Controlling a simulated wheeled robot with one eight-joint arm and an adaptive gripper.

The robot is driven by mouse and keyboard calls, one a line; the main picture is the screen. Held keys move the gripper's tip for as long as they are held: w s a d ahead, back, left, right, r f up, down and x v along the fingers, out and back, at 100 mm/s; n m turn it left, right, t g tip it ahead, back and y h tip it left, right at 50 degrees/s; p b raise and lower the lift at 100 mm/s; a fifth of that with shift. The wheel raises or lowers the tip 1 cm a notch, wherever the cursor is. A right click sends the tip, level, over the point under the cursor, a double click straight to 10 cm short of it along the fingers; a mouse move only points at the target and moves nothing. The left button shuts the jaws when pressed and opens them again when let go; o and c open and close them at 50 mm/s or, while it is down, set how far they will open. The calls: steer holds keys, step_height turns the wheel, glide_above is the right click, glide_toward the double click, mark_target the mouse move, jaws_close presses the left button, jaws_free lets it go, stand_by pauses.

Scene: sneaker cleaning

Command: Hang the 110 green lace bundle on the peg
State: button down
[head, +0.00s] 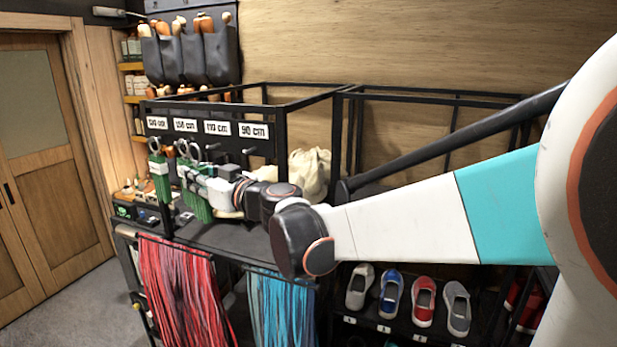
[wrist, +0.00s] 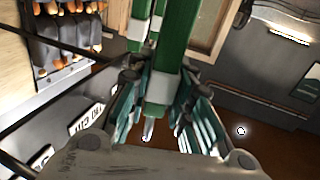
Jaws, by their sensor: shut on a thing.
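A green lace bundle with a white band (wrist: 163,88) fills the middle of the wrist view. My gripper (wrist: 160,92) is shut on it, with teal fingers on both sides. In the head view my gripper (head: 220,190) is at the rack, and the green bundle (head: 196,190) is partly hidden beside it. A bare-looking peg (head: 212,147) sticks out below the 110 cm label (head: 217,128). Metal rings show just left of this peg. I cannot tell which ring belongs to the held bundle or whether it touches a peg.
Another green bundle (head: 161,178) hangs at the rack's left. An empty peg (head: 248,151) is below the 90 cm label (head: 254,131). A cream bag (head: 309,172) stands to the right. Red laces (head: 182,290) and blue laces (head: 280,310) hang below, beside shoes (head: 424,301).

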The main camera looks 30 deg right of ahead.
steer(key=w+d+f+b, duration=0.1)
steer(key=w+d, duration=0.2)
steer(key=d, duration=0.2)
steer(key=shift+w+d+f+b, duration=0.15)
steer(key=shift+w+f+b, duration=0.1)
steer(key=shift+w+b, duration=0.15)
stand_by(0.5)
stand_by(0.4)
steer(key=c, duration=1.3)
jaws_free()
steer(key=shift+c, duration=0.2)
steer(key=v, duration=0.8)
